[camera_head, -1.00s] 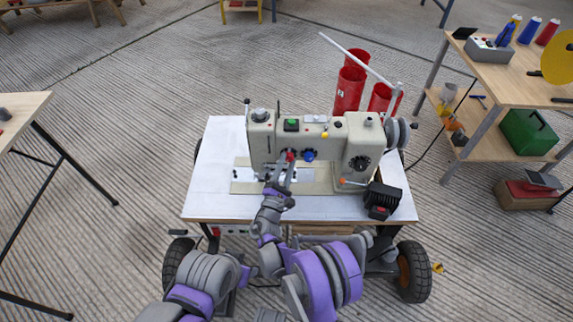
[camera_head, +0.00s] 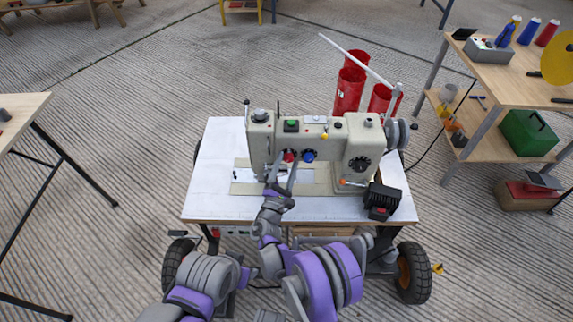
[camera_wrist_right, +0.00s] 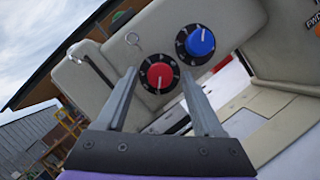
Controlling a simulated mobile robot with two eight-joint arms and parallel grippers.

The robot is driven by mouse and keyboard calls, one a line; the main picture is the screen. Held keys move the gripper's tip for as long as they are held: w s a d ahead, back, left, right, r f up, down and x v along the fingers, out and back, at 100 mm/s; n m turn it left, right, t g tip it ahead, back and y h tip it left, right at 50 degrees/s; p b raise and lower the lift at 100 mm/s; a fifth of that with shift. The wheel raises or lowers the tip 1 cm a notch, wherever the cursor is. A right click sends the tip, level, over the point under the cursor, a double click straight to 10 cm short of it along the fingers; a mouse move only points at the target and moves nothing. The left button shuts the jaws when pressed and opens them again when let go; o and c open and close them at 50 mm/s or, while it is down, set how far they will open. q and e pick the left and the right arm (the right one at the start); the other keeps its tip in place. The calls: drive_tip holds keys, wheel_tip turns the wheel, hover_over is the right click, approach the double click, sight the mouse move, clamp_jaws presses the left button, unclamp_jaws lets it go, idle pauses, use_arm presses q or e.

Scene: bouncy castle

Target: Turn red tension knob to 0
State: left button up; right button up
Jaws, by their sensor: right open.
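The red tension knob (camera_head: 288,155) is on the front of the cream sewing machine (camera_head: 325,133), left of a blue knob (camera_head: 309,155). In the wrist view the red knob (camera_wrist_right: 159,76) sits on a black dial with white marks, its white pointer line aimed roughly downward; the digits are too small to read surely. My right gripper (camera_head: 286,162) is open, just in front of the red knob. In the wrist view its two fingers (camera_wrist_right: 158,72) stand apart on either side of the red knob, with gaps visible. My left gripper is not in view.
The machine stands on a white wheeled table (camera_head: 215,160). A black box (camera_head: 383,197) sits at its front right. Red cylinders (camera_head: 350,88) stand behind it. A wooden workbench (camera_head: 500,75) with tools is at right, another table (camera_head: 22,108) at left. Bare floor lies between.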

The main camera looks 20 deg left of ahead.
drive_tip(key=p+v, duration=0.1)
drive_tip(key=v, duration=0.9)
drive_tip(key=shift+s, duration=0.4)
